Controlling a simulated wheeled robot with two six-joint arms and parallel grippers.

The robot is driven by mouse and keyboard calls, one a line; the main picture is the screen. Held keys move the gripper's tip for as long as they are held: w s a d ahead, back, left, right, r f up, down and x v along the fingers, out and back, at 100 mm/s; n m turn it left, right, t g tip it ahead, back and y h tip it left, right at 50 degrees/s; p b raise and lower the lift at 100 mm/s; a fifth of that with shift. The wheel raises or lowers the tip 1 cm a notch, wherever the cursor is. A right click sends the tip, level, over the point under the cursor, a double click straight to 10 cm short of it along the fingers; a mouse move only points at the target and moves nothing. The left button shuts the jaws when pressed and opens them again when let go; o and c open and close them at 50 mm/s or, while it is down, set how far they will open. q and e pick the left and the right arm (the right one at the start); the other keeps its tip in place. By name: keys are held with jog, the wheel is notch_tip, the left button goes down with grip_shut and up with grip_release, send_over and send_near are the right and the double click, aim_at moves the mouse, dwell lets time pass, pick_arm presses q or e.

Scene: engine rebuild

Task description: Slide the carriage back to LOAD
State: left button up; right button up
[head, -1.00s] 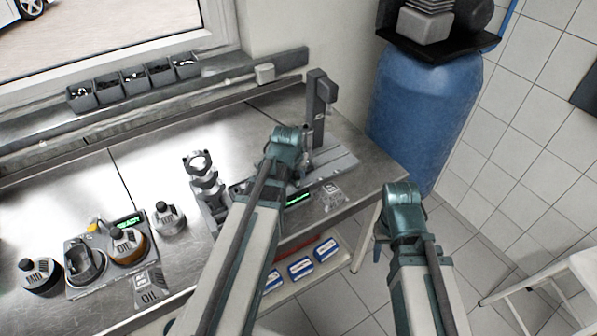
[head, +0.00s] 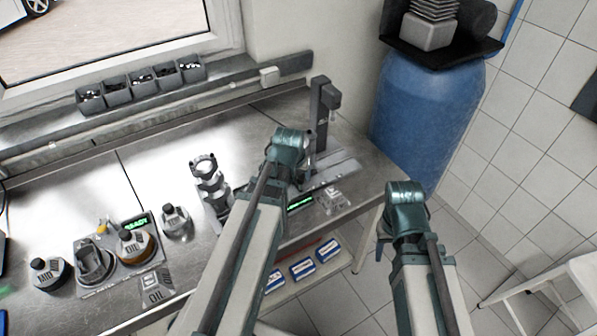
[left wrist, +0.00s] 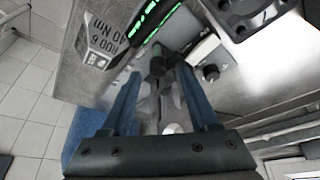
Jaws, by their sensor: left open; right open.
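The press fixture with its upright grey column (head: 321,115) stands on a grey rail base (head: 335,172) at the right end of the steel bench. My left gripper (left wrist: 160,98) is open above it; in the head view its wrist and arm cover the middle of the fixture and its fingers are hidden. In the left wrist view a dark knob (left wrist: 157,66) shows between the two blue fingers, not gripped. Whether they touch it I cannot tell, and I cannot make out the carriage clearly. My right gripper (head: 384,238) is open and empty, off the bench's front right edge.
A torque label plate (left wrist: 102,38) and green display (left wrist: 155,22) sit beside the fixture. A metal part stand (head: 208,180) is left of my left arm. An oil station (head: 115,250) stands further left. A blue barrel (head: 425,120) is beyond the bench's right end.

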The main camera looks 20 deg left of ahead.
pick_arm(q)
jog(key=p+v, duration=0.8)
jog(key=v, duration=0.2)
jog(key=shift+s+r+p, duration=0.2)
jog(key=shift+p, duration=0.15)
pick_arm(e)
notch_tip(320, 180, up, 10)
jog(key=shift+f, duration=0.15)
pick_arm(q)
jog(key=shift+f, duration=0.1)
pick_arm(e)
jog(key=shift+f, duration=0.1)
pick_arm(q)
jog(key=s+d+f+m+g+b, duration=0.2)
jog(key=s+d+f+b, duration=0.3)
jog(key=d, duration=0.4)
jog(key=s+d+f+m+g+b, duration=0.2)
jog(key=s+d+f+b, duration=0.4)
jog(key=d, duration=0.3)
jog(key=shift+f+m+g+y, duration=0.4)
jog(key=shift+f+m, duration=0.2)
jog(key=shift+f, duration=0.2)
pick_arm(e)
notch_tip(320, 180, down, 11)
pick_arm(q)
jog(key=shift+s+d, duration=0.1)
jog(key=shift+d, duration=0.05)
